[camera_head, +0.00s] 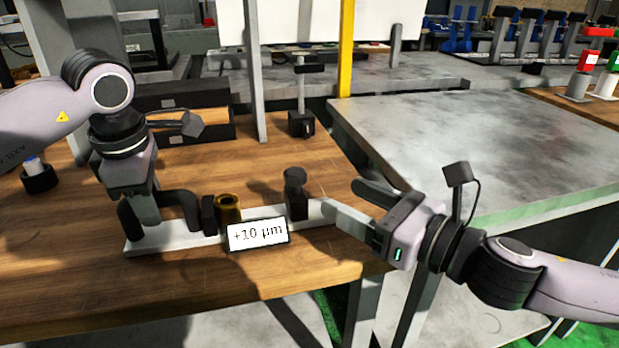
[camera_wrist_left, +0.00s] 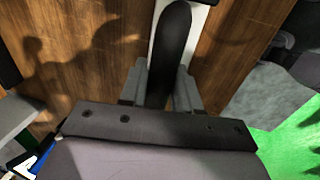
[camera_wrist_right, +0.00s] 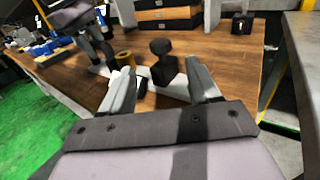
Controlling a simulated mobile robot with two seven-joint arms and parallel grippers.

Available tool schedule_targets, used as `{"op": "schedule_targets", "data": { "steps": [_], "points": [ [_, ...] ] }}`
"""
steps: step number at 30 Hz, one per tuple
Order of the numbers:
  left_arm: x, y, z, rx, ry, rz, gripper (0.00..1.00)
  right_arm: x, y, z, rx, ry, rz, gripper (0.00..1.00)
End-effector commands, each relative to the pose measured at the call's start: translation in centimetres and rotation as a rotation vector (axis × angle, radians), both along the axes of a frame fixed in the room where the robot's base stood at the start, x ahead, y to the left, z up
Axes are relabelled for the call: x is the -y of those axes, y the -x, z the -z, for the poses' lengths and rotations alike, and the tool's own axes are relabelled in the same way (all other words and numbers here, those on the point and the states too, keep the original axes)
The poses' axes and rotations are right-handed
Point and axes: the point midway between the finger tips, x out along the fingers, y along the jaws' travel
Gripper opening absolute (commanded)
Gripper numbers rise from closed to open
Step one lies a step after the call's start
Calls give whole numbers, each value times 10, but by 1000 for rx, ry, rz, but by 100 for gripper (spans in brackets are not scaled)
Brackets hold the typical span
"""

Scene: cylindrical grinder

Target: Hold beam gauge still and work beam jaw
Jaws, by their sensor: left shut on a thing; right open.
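The beam gauge is a pale flat bar (camera_head: 185,241) on the wooden bench, with a black arched handle at its left end (camera_head: 180,197). My left gripper (camera_head: 145,212) is shut on this handle, which also shows between its fingers in the left wrist view (camera_wrist_left: 172,50). The beam jaw, a black block with a round knob (camera_head: 296,193), stands upright toward the bar's right end. My right gripper (camera_head: 342,197) is open and empty, to the right of the jaw. In the right wrist view the jaw (camera_wrist_right: 163,65) appears between and beyond the open fingers. A label (camera_head: 258,234) reads +10 µm.
A brass ring (camera_head: 229,208) sits by the bar between handle and jaw. Dark wooden cases (camera_head: 190,115) and a gauge stand (camera_head: 301,121) are at the back. A small black cup (camera_head: 39,177) is at far left. The grey table (camera_head: 480,140) at right is bare.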

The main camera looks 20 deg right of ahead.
Motion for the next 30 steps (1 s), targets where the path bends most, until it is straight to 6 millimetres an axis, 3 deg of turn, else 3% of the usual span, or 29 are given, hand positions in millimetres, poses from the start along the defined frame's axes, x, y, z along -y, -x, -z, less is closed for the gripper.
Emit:
{"op": "schedule_targets", "data": {
  "steps": [7, 13, 30],
  "points": [
    [0, 0, 0, 0, 2, 0, 0, 2, 5, 2, 0, -2, -1, 62],
    [1, 0, 0, 0, 2, 0, 0, -2, -4, 2, 4, -5, 1, 62],
    [1, 0, 0, 0, 4, 1, 0, -50, -73, 1, 3, -3, -2, 62]
  ]
}}
